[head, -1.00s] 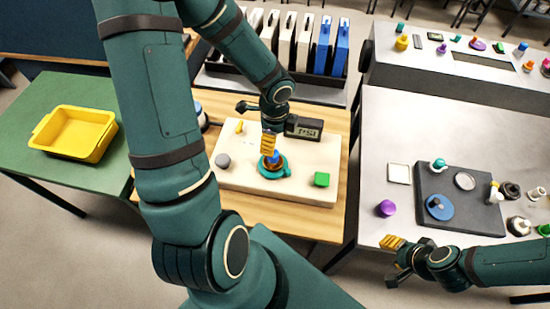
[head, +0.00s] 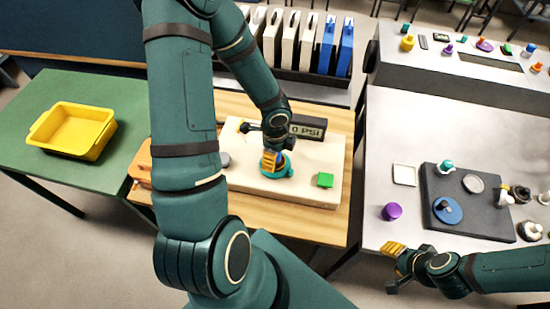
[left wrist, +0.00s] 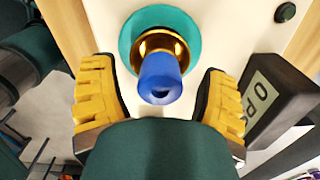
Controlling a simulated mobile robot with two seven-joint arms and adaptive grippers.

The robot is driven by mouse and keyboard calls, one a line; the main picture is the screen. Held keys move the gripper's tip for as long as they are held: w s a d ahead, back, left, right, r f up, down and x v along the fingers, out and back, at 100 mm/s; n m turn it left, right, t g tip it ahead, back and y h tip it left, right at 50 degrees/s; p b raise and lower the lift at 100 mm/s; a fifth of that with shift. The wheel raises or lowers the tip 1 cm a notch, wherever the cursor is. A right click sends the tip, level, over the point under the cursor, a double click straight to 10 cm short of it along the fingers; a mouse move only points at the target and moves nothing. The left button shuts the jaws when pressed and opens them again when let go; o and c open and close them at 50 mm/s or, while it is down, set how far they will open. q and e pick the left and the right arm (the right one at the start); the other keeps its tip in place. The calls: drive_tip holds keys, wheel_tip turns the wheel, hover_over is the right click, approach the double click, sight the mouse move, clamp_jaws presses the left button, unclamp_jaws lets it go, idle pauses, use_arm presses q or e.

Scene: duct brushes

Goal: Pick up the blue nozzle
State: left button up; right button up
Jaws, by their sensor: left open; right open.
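The blue nozzle (left wrist: 160,78) points up at the camera in the left wrist view, seated in a brass collar (left wrist: 152,44) on a round teal base (left wrist: 130,37). The teal base also shows in the head view (head: 286,171) on the cream board (head: 260,184). My left gripper (left wrist: 160,105) is open, with one yellow finger on each side of the nozzle and gaps between. In the head view my left gripper (head: 272,161) hides most of the nozzle. My right gripper (head: 394,264) is open and empty at the front of the grey table.
A gauge display (head: 307,127) stands close beside the left gripper. A yellow tray (head: 72,131) is on the green table. A purple knob (head: 392,211) and a dark panel (head: 480,225) are on the grey table.

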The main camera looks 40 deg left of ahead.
use_arm(q)
clamp_jaws()
drive_tip(key=shift+r, duration=0.1)
